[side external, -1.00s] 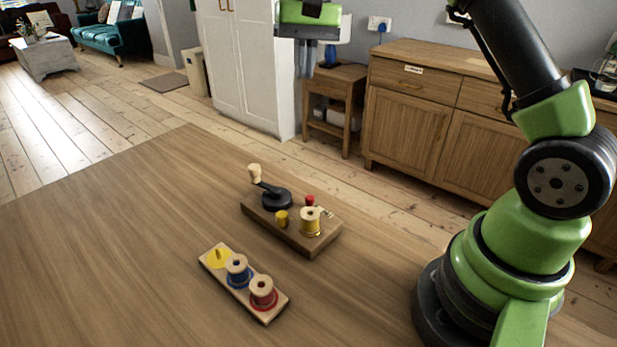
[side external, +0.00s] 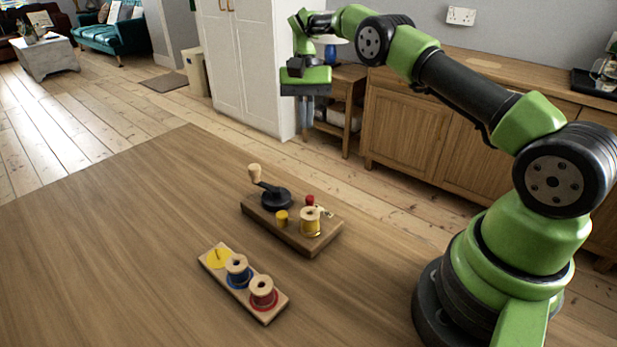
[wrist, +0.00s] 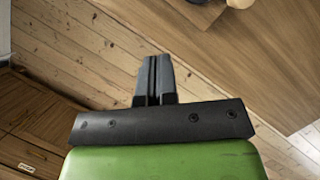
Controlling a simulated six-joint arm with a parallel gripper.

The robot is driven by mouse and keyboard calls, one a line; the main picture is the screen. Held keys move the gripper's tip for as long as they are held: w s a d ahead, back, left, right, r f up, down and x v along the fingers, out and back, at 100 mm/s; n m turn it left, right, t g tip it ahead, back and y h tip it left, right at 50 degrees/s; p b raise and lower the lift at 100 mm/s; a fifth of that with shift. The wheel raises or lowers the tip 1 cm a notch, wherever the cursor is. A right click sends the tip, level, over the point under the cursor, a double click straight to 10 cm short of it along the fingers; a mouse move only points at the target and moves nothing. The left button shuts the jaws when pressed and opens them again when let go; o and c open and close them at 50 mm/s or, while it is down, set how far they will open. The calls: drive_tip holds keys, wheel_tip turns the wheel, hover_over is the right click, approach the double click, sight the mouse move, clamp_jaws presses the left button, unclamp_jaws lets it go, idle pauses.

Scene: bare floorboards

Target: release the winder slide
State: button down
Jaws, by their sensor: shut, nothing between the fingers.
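The winder is a dark wooden block (side external: 318,240) on the table, with a black crank (side external: 276,198) that has a pale wooden knob (side external: 254,172). I cannot tell which part is the slide. My gripper (side external: 306,126) is shut and empty, high above and behind the winder, pointing down. In the wrist view its fingers (wrist: 154,72) are together, and a corner of the winder block (wrist: 203,10) shows at the top edge.
A light wooden rack (side external: 270,315) stands in front of the winder, with a blue spool (side external: 238,270), a red spool (side external: 262,293) and a yellow disc with a peg (side external: 217,257). The left of the table (side external: 90,255) is clear. A sideboard (side external: 410,125) stands behind.

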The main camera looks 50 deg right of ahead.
sight(310, 203)
drive_tip(key=x, duration=0.7)
drive_tip(key=a+x, duration=0.1)
drive_tip(key=x, duration=0.2)
drive_tip(key=shift+s, duration=0.4)
drive_tip(key=shift+s+a, duration=0.95)
drive_tip(key=shift+s, duration=0.1)
drive_tip(key=shift+s, duration=1.7)
